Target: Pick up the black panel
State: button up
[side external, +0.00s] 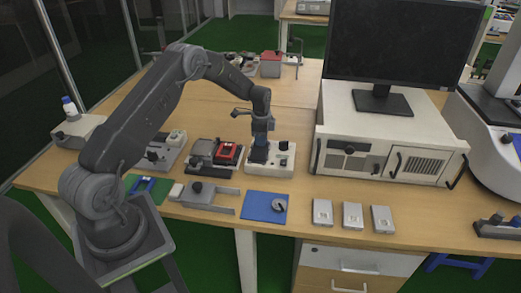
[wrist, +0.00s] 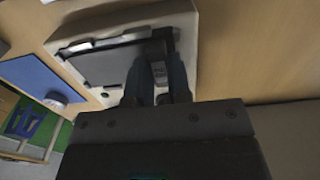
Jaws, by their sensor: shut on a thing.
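My gripper (side external: 261,140) points down over a white box-shaped device (side external: 283,160) near the middle of the table. It is shut on the black panel (side external: 257,156), a dark piece at the left part of the device. In the wrist view, my gripper's fingers (wrist: 158,85) close at the edge of the dark-rimmed panel (wrist: 110,62), which lies over the pale device (wrist: 185,18). The fingers hide part of the gripped edge. I cannot tell whether the panel is clear of the device.
A device with a red part (side external: 228,153) stands close on the left. A blue mat (side external: 262,205) lies in front, with several small white boxes (side external: 352,216) to its right. A large white instrument (side external: 385,135) with a monitor (side external: 400,45) stands at the right.

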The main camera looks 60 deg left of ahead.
jog(key=shift+r, duration=2.45)
